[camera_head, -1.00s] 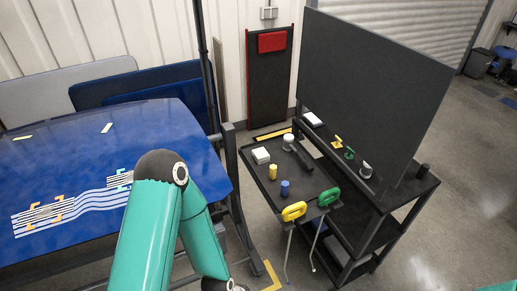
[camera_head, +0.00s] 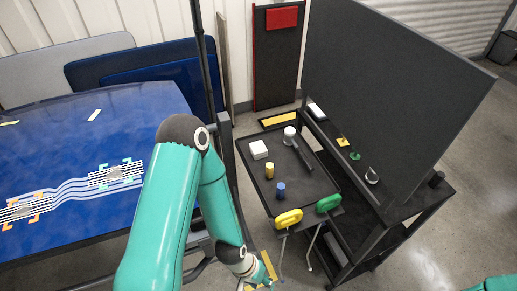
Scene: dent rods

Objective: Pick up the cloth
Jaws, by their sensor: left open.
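A white, block-like folded piece that looks like the cloth (camera_head: 258,149) lies at the back left of the dark tray (camera_head: 316,187) on the cart. My left arm comes up from the bottom and bends down towards the cart's near side. My left gripper (camera_head: 267,283) is at the bottom edge, below and in front of the tray, well apart from the cloth. It is open, small and partly cut off.
Yellow (camera_head: 269,171) and blue (camera_head: 281,190) cylinders and a black tool (camera_head: 302,154) stand or lie near the cloth. Rods with yellow (camera_head: 288,218) and green (camera_head: 328,203) handles hang at the tray's front. A tall dark panel (camera_head: 390,85) rises behind; a blue hood (camera_head: 80,150) lies left.

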